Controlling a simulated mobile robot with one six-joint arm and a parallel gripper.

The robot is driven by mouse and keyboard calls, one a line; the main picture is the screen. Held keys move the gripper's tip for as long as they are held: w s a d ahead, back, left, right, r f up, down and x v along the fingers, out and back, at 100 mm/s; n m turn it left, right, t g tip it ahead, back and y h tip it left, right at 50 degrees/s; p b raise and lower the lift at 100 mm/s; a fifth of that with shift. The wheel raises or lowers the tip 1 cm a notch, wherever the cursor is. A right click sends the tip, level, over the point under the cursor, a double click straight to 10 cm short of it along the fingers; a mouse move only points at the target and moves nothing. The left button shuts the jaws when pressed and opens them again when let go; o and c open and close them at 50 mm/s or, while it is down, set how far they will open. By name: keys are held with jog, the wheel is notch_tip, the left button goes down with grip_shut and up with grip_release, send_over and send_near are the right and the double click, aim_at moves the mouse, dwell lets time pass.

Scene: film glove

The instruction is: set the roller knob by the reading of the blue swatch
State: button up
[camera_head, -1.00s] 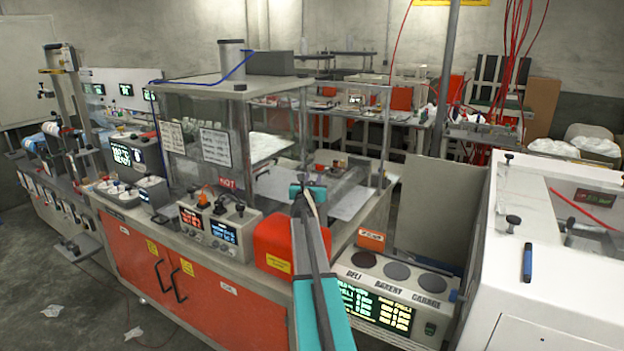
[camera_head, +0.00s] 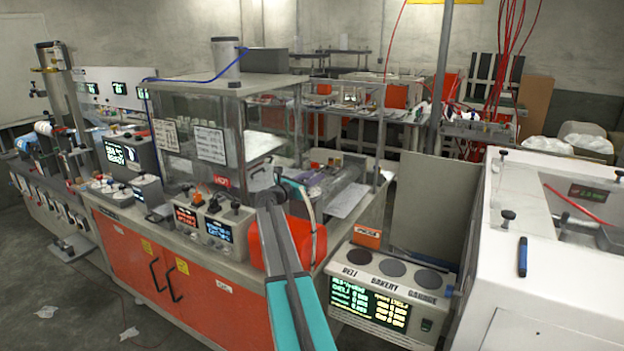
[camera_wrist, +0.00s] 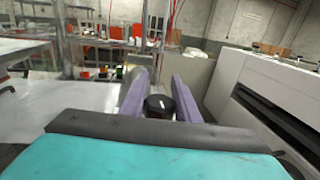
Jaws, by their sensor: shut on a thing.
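My gripper (camera_wrist: 158,100) shows in the wrist view as two purple fingers. They are shut on a black round knob (camera_wrist: 157,108) with a white mark on its top, one finger on each side. I cannot tell from these frames which machine this knob belongs to. In the head view my grey and teal arm reaches over the orange-fronted bench (camera_head: 215,305), and the knob and fingertips are not clear there. I cannot make out a blue swatch in either view.
A control box (camera_head: 215,212) with black knobs and lit screens stands on the bench, beside a clear-walled enclosure (camera_head: 205,112). A scale (camera_head: 392,295) with green readouts is right of my arm. A white machine (camera_head: 555,270) fills the right side.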

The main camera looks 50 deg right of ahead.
jog(key=shift+s+m+g, duration=0.1)
jog(key=shift+m+g, duration=0.2)
jog(key=shift+g, duration=0.1)
jog(key=o, duration=1)
jog(key=shift+o, duration=0.2)
jog(key=shift+a, duration=0.1)
jog(key=a+b, duration=0.4)
jog(key=a, duration=0.9)
jog(key=shift+a, duration=0.3)
jog(key=shift+s, duration=0.1)
jog(key=shift+s, duration=0.15)
